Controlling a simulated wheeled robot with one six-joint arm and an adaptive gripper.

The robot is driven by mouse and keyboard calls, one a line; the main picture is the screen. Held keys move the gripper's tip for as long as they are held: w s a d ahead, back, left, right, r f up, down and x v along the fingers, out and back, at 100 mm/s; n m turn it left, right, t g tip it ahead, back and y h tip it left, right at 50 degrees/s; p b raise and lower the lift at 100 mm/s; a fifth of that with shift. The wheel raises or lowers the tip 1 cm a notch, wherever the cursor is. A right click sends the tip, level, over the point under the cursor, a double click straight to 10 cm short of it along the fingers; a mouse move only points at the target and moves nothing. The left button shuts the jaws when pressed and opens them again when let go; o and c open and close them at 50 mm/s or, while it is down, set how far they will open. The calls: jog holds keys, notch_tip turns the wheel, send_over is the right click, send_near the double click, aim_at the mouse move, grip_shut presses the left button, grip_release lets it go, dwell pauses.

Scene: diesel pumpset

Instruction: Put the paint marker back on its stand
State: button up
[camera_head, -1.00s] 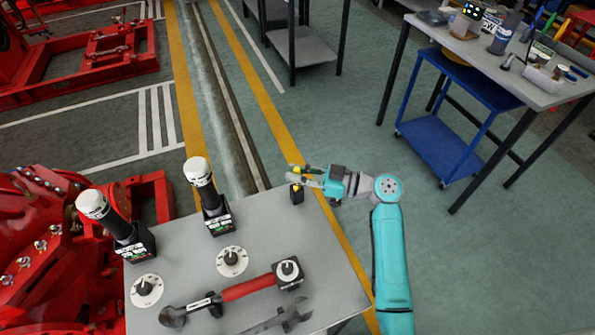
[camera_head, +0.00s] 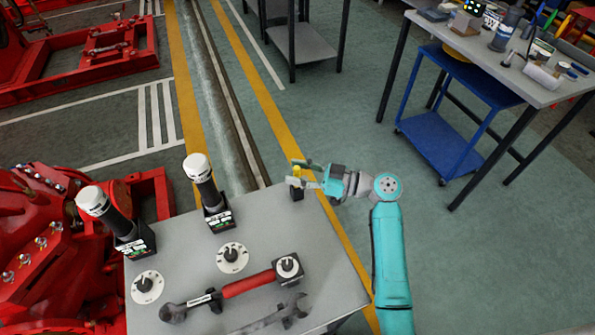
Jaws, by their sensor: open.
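The paint marker, a small yellow piece (camera_head: 297,172), shows at the far right corner of the grey table, between or right beside my gripper's fingers. It appears roughly upright above a small black stand (camera_head: 297,194), but how deep it sits in it is too small to tell. My gripper (camera_head: 303,174) is open, reaching in from the right, with one finger on the far side and one on the near side of the marker. The fingers partly hide the marker, and I cannot tell whether they touch it.
The grey table (camera_head: 320,240) also carries two white-capped black cylinders in holders (camera_head: 205,185) (camera_head: 110,215), round white dials (camera_head: 232,257), a red-handled tool (camera_head: 245,286) and a wrench (camera_head: 280,318). Red machinery (camera_head: 40,250) stands left. The floor on the right is clear up to a blue cart (camera_head: 440,145).

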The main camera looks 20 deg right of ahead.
jog(key=v, duration=1.2)
dwell(0.3)
